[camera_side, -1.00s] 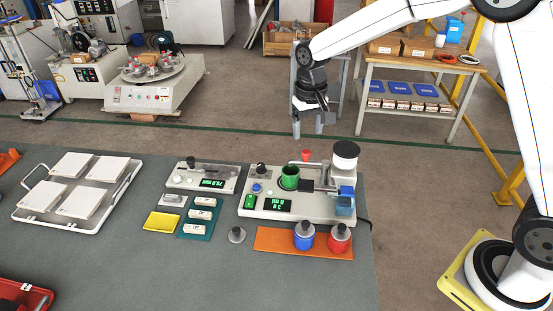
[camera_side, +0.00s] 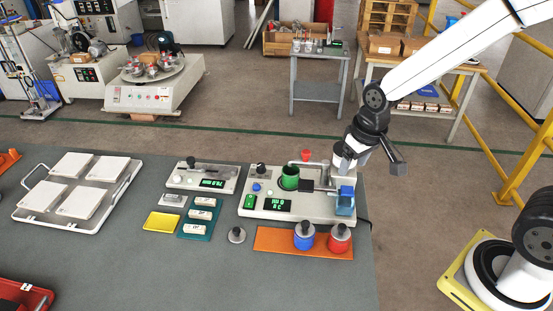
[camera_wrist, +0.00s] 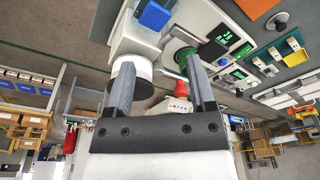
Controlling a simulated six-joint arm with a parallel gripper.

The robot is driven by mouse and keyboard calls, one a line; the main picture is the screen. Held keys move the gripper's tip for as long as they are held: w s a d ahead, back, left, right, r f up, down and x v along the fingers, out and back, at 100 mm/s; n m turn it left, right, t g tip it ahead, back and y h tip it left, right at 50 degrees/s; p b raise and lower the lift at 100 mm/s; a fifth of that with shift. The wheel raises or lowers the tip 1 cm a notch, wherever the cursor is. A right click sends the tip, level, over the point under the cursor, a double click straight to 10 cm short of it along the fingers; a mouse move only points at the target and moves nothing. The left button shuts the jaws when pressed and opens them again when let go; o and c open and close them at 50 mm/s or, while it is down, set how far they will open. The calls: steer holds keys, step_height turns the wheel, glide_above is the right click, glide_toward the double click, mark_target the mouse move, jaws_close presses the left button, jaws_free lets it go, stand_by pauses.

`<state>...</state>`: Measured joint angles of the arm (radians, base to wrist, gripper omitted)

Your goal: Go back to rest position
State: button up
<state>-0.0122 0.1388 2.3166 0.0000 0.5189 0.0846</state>
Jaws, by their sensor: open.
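My gripper (camera_side: 396,158) is in the air to the right of the testing machine, beyond the table's right edge. It points down and to the right in the side view. In the wrist view my gripper (camera_wrist: 160,76) shows two grey fingers spread apart with nothing held between them. The machine (camera_side: 268,212) stands on the grey table with a green cup (camera_side: 290,178), a white-topped cylinder and a blue container (camera_side: 345,203). My wrist partly covers the white cylinder in the side view. The cylinder (camera_wrist: 145,72) shows behind the left finger in the wrist view.
An orange mat (camera_side: 272,240) carries a blue weight (camera_side: 304,237) and a red weight (camera_side: 340,240). A tray (camera_side: 35,222) with white tiles is at the left. A yellow railing (camera_side: 490,150) and shelving stand to the right and behind.

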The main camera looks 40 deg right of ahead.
steer(key=s+f, duration=0.1)
steer(key=s, duration=0.5)
steer(key=shift+d+f+n+t, duration=0.2)
steer(key=shift+f+n+t, duration=0.1)
steer(key=shift+n, duration=0.1)
stand_by(0.5)
